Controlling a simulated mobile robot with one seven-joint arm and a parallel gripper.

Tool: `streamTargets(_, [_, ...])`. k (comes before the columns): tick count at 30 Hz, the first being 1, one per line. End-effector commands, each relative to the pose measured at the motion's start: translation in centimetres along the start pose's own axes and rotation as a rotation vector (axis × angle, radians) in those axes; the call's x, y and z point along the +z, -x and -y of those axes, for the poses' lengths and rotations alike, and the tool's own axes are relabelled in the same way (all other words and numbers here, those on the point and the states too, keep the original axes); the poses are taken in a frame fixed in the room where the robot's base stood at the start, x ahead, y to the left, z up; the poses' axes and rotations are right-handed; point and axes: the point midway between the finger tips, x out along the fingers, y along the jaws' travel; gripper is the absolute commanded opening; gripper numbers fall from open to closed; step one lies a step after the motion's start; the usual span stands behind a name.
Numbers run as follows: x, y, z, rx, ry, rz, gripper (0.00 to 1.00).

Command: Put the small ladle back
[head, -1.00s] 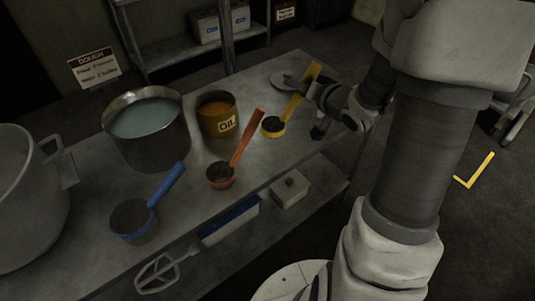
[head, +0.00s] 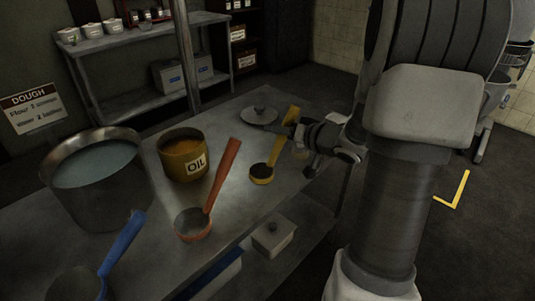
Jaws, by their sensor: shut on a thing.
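The small ladle (head: 262,173) is yellow, with a round dark bowl and a handle rising up and to the right. My gripper (head: 291,131) reaches in from the right and is shut on the upper part of its handle. The bowl is at or just above the table top (head: 305,178); I cannot tell whether it touches. The fingertips are partly hidden by the gripper body and the handle. An orange ladle (head: 195,224) stands left of it, and a larger blue ladle (head: 122,243) is at the lower left, partly cut off.
A yellow oil pot (head: 184,160) and a big metal pot of bluish liquid (head: 92,182) stand behind the ladles. A round grey lid (head: 260,115) lies beyond my gripper. A lidded box (head: 273,238) sits on the lower shelf. A shelf rack (head: 145,45) is at the back.

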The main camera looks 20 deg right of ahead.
Motion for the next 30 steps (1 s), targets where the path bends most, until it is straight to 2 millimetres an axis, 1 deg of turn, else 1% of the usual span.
streamTargets(1, [0.6, -1.4, -0.3, -0.004, 0.000, 0.002, 0.00])
streamTargets(3, [0.6, -2.6, -0.4, -0.003, 0.001, 0.000, 0.00])
streamTargets(6, [0.7, -3.5, -0.5, 0.000, 0.000, -0.001, 0.00])
streamTargets(8, [0.7, -3.8, -0.5, 0.000, 0.000, -0.001, 0.00])
streamTargets(11, [1.2, -4.2, -0.8, 0.000, 0.000, 0.000, 0.00])
streamTargets(15, [3.0, -4.9, -2.1, 0.000, -0.002, 0.001, 0.00])
streamTargets(18, [3.8, -5.2, -2.7, -0.001, -0.001, -0.001, 0.00])
streamTargets(25, [3.6, -5.2, -2.6, -0.001, 0.001, -0.001, 0.00])
streamTargets(29, [3.9, -5.3, -2.8, 0.000, 0.000, -0.001, 0.00])
streamTargets(30, [3.9, -5.3, -2.8, 0.000, 0.001, 0.000, 0.37])
